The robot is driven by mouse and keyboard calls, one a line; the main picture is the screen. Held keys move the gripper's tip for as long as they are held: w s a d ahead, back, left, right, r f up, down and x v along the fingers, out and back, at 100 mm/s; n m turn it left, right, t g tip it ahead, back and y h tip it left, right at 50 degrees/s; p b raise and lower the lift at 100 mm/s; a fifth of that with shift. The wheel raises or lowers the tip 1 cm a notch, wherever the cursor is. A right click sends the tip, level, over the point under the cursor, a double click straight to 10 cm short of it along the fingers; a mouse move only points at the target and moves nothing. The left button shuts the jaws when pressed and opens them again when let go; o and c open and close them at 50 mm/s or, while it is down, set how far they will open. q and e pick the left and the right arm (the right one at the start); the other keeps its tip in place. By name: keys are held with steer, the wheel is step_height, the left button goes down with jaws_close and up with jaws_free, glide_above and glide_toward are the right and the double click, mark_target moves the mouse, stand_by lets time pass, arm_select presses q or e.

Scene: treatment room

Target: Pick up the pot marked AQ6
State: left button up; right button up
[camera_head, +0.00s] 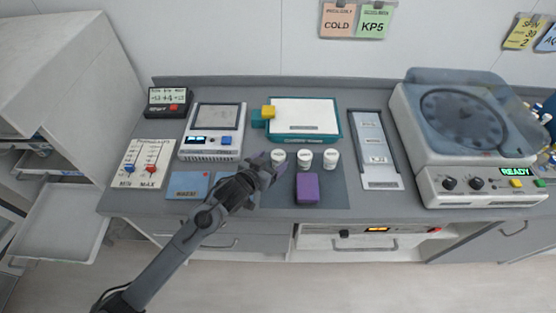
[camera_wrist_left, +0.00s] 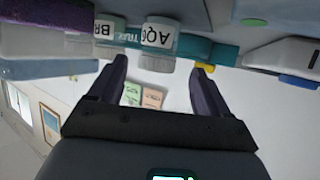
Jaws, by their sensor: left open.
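Three small white-lidded pots stand in a row on the dark mat in the head view; their labels are too small to read there. In the left wrist view, which shows the scene upside down, a pot lettered AQ (camera_wrist_left: 158,38) is nearest, its last character not clear. It appears to be the leftmost pot (camera_head: 278,156) of the row. My left gripper (camera_wrist_left: 161,63) is open, its fingers apart on either side of that pot's lid, not visibly gripping it. In the head view my left gripper (camera_head: 268,166) is just left of the row. My right gripper is not seen.
A pot lettered BR (camera_wrist_left: 104,28) stands close beside the AQ pot. A purple block (camera_head: 307,188) sits in front of the row.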

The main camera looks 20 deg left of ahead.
mark_target(275, 159)
arm_select(q)
steer(key=shift+b+x, duration=0.4)
steer(key=shift+x, duration=1.9)
steer(key=shift+d, duration=0.15)
steer(key=shift+c, duration=0.2)
steer(key=shift+r, duration=0.1)
steer(key=c, duration=1.1)
